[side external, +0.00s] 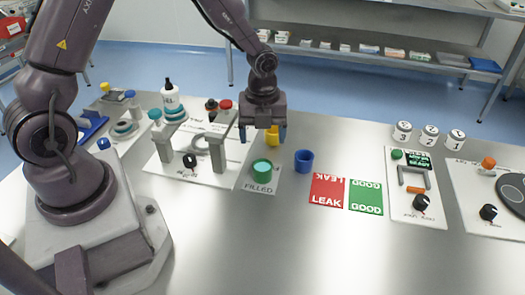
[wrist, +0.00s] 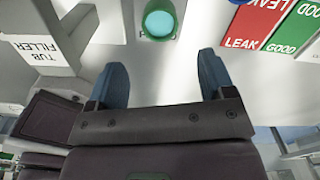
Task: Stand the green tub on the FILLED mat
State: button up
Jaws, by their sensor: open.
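The green tub (side external: 262,168) stands upright on the white FILLED mat (side external: 258,189), behind its lettering. In the wrist view the green tub (wrist: 160,19) shows at the top edge, partly cut off, with a pale blue-green inside. My gripper (side external: 264,134) is open above the table, behind and apart from the green tub in the side view. In the wrist view my gripper (wrist: 162,82) has its blue fingers spread with nothing seen between them.
A yellow tub (side external: 272,136) shows near my fingers in the side view. A blue tub (side external: 304,161) stands right of the mat. The red LEAK mat (side external: 327,190) and green GOOD mat (side external: 366,197) lie further right. The tub filler (side external: 217,150) stands left.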

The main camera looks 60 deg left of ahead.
jog(key=s+r+n+t+y, duration=0.1)
jog(key=s+r+n, duration=0.15)
jog(key=r, duration=0.35)
jog(key=s+r+n+t, duration=0.1)
jog(key=r+n, duration=0.3)
jog(key=r, duration=0.3)
jog(key=s+d+r+n+t, duration=0.1)
jog(key=s+r+n, duration=0.4)
jog(key=s+n, duration=0.2)
jog(key=s+d+r+n+t+h, duration=0.1)
jog(key=s+r+n, duration=0.4)
jog(key=n, duration=0.5)
jog(key=shift+s+t, duration=0.8)
jog(key=shift+s, duration=0.05)
jog(key=shift+r+n, duration=0.15)
jog(key=shift+n, duration=0.1)
